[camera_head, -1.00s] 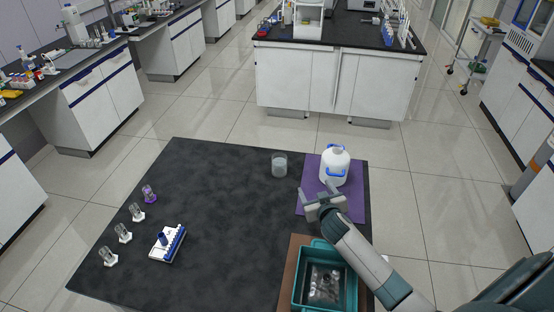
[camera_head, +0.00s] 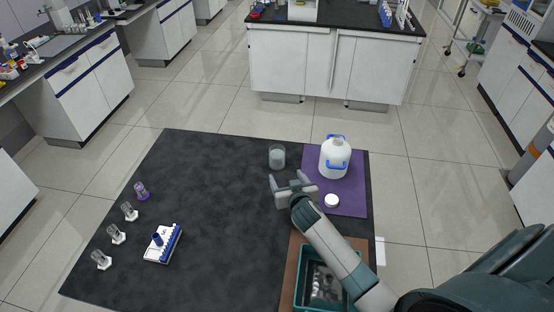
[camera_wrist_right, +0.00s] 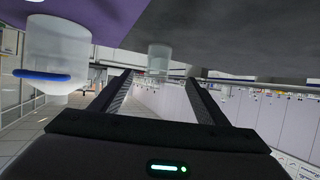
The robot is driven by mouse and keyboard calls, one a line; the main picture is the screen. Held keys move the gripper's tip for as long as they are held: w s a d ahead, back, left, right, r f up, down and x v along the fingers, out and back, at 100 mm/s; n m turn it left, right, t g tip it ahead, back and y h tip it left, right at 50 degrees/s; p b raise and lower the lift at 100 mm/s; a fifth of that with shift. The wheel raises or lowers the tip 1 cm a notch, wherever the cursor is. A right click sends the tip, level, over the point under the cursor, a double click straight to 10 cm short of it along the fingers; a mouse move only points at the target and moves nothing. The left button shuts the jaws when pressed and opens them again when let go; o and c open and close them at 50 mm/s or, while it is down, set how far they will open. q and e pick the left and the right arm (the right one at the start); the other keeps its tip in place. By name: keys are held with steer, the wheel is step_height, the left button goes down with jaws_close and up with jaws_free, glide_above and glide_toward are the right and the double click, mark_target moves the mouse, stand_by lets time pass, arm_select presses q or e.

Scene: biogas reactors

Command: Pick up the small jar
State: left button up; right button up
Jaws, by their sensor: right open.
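The small jar (camera_head: 277,157) is a clear, whitish cylinder standing upright on the black table (camera_head: 220,210), left of the purple mat. It also shows in the right wrist view (camera_wrist_right: 158,58), between the finger lines and beyond the tips. My right gripper (camera_head: 287,180) is open and empty. Its fingers point toward the jar from the near side, with a gap left between them and the jar. The right wrist view also shows the two fingers (camera_wrist_right: 158,80) apart. My left gripper is not in view.
A white jug (camera_head: 335,160) with blue handles stands on the purple mat (camera_head: 352,198), right of the jar; a white cap (camera_head: 331,200) lies before it. A teal bin (camera_head: 350,300) is near right. A blue-white rack (camera_head: 163,243) and several small vials stand left. The table's middle is clear.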

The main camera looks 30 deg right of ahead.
mark_target(279, 162)
steer(key=b+x, duration=0.6)
steer(key=x, duration=0.4)
steer(key=shift+w+f+b, duration=0.25)
steer(key=shift+f+b, duration=0.05)
steer(key=shift+w+d, duration=0.2)
steer(key=shift+w, duration=0.25)
steer(key=b+x, duration=0.4)
steer(key=shift+w+d+f, duration=0.1)
steer(key=shift+w+d, duration=0.05)
steer(key=shift+w, duration=0.15)
steer(key=shift+w+b, duration=0.3)
steer(key=shift+c, duration=0.6)
steer(key=c, duration=1.2)
steer(key=shift+c, duration=0.2)
